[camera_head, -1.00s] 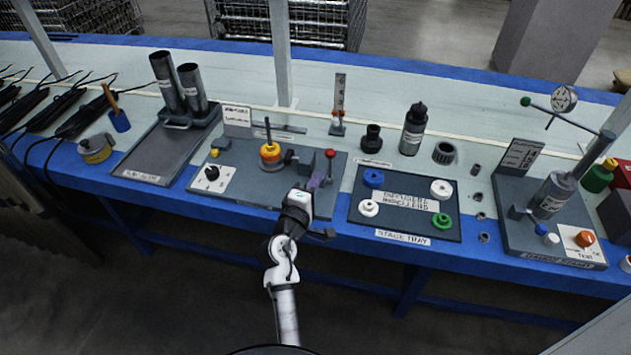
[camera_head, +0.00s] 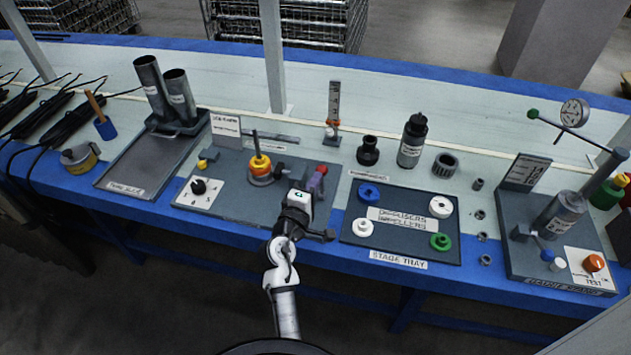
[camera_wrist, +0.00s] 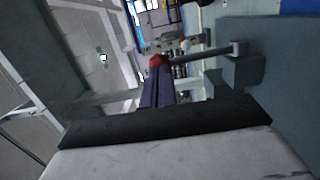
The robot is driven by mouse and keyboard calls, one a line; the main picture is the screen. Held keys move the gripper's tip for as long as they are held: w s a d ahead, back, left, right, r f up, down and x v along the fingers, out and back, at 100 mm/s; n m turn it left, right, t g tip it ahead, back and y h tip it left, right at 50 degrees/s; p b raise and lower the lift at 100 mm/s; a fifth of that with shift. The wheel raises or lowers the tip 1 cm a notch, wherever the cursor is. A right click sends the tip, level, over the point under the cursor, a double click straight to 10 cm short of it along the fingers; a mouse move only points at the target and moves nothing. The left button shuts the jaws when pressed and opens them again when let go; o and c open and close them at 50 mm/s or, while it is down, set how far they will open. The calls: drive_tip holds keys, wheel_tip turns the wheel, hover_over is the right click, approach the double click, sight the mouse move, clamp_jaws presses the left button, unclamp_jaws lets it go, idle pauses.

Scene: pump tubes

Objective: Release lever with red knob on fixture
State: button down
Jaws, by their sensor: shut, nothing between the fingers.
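The lever's red knob (camera_head: 323,170) shows on the right part of the grey fixture board (camera_head: 232,215). In the wrist view the red knob (camera_wrist: 157,61) is at the end of a thin grey lever rod (camera_wrist: 205,53), which runs right to a grey block (camera_wrist: 243,70). My gripper (camera_head: 317,182), with purple fingers, is at the knob. In the wrist view its shut fingers (camera_wrist: 156,88) point at the knob and overlap its lower edge. Nothing is held between them. Whether they touch the knob I cannot tell.
An orange and yellow stack on a post (camera_head: 260,168) stands left of the lever. The stage tray (camera_head: 350,240) with coloured rings lies close on the right. A small panel with a black knob (camera_head: 199,187) is at the board's left.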

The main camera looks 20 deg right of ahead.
sight(318, 167)
drive_tip(key=p, duration=0.1)
drive_tip(key=r+p, duration=0.1)
drive_tip(key=p, duration=0.1)
drive_tip(key=shift+w+d+r+p, duration=0.1)
drive_tip(key=shift+w+d+p, duration=0.05)
drive_tip(key=shift+w+p, duration=0.15)
drive_tip(key=shift+w+d+r+g+y+p, duration=0.15)
drive_tip(key=shift+w+d+g+y+p, duration=0.3)
drive_tip(key=shift+p, duration=0.7)
drive_tip(key=x, duration=0.3)
drive_tip(key=shift+w+a, duration=0.2)
drive_tip(key=shift+a, duration=0.05)
drive_tip(key=shift+r, duration=0.15)
drive_tip(key=shift+r, duration=0.1)
